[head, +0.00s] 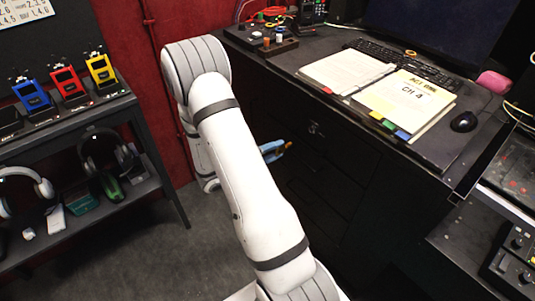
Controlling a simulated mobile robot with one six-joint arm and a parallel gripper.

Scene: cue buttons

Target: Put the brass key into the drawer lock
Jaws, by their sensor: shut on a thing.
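My gripper (274,151) shows only in part behind my white arm, its blue fingers pointing right towards the dark drawer front (340,165). It is shut on the brass key (288,145), a small golden piece sticking out at the fingertips. The drawer lock (316,129) looks like a small silvery round piece on the upper drawer front. It lies a little to the right of and above the key in the picture. A gap shows between key and lock. The key's exact tilt is too small to tell.
The desk top (300,58) above carries an open binder (405,100), a keyboard (395,62), a mouse (464,121) and a small button box (272,42). A shelf (75,118) with coloured devices and headphones stands at left. The floor (150,240) between is clear.

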